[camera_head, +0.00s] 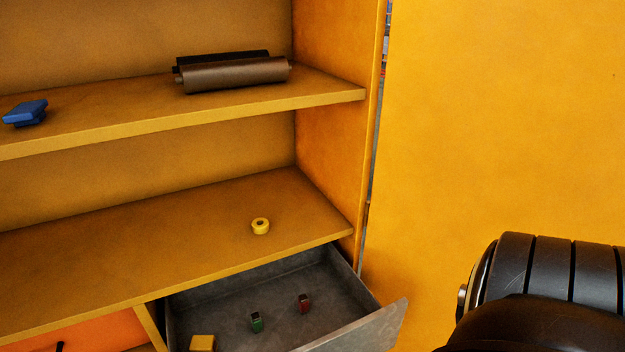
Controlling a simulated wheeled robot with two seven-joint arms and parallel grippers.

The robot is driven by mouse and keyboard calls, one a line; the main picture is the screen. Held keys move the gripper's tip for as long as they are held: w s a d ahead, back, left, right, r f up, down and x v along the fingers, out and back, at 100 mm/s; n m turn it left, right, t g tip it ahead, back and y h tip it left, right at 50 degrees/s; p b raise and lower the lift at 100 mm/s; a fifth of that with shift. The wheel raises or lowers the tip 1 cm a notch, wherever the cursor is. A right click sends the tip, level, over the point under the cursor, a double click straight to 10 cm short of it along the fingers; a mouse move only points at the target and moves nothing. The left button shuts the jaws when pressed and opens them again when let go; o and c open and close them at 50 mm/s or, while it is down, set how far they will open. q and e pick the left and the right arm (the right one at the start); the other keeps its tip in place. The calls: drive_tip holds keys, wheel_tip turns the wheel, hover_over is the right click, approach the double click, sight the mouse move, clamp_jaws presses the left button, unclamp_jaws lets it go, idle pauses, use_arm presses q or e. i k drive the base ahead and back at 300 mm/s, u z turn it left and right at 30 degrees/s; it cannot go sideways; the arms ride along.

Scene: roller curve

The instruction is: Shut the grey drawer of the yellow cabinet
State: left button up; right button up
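The grey drawer (349,337) stands pulled out at the lower right of the yellow cabinet (325,85), below its lower shelf. Its front panel is at the lower right and is partly cut off by the bottom edge of the view. Inside the drawer lie a green item (257,322), a red item (304,304) and a yellow block (202,343). A black part of my own arm shows at the lower right, apart from the drawer. Neither of my grippers is in view.
An orange drawer front (100,333) is left of the grey drawer. A yellow ring (260,226) lies on the lower shelf. Brown rollers (235,74) and a blue object (25,112) are on the upper shelf. A large yellow door panel (500,120) fills the right side.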

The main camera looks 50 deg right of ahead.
sight(342, 314)
drive_tip(key=k, duration=0.15)
drive_tip(key=z, duration=1.1)
